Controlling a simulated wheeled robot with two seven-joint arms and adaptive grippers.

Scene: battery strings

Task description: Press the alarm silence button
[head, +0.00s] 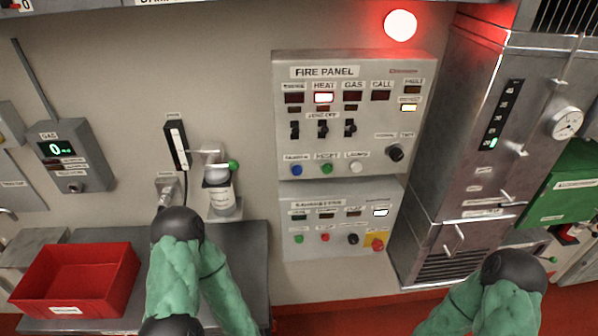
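The fire panel (345,75) is a grey wall box, seen upright in the middle of the head view. Its lower row has a blue button (296,170), a green button (327,169) and a white button (357,167). Their small labels are too blurred to read for certain, so I cannot tell which is the silence button. The red HEAT lamp (323,98) and an amber lamp (408,107) are lit. My two green-sleeved arms show at the lower left and lower right, apart from the panel. Neither gripper is visible.
A second panel (300,260) with several buttons hangs below. A red beacon lamp (400,25) glows above. A dispenser bottle (220,192) is left of the panels. A red bin (75,280) sits on the grey bench. A metal cabinet (465,150) stands at right. The panel front is unobstructed.

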